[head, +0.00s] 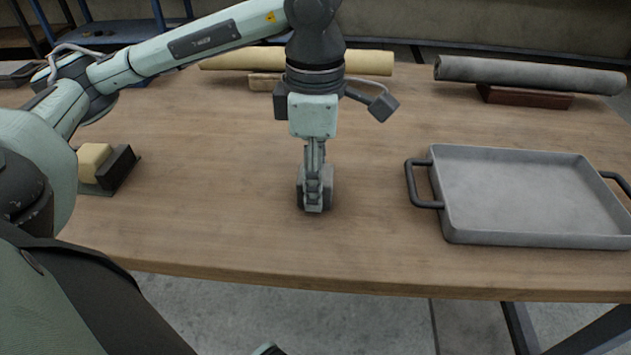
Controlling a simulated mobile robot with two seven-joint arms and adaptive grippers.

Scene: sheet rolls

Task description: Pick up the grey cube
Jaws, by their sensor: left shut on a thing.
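The grey cube (328,187) is at the middle of the wooden table (230,170), partly hidden behind my left gripper's fingers. My left gripper (314,200) points straight down from above and is shut on the grey cube. The cube is at or very close to the table top; I cannot tell whether it touches it. My right gripper is not in view.
A grey metal tray (530,195) with dark handles lies at the right. A cream roll (370,62) and a grey roll (530,74) on a dark red block (525,97) lie at the back. A yellow block (93,160) and a dark block (117,167) are at the left.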

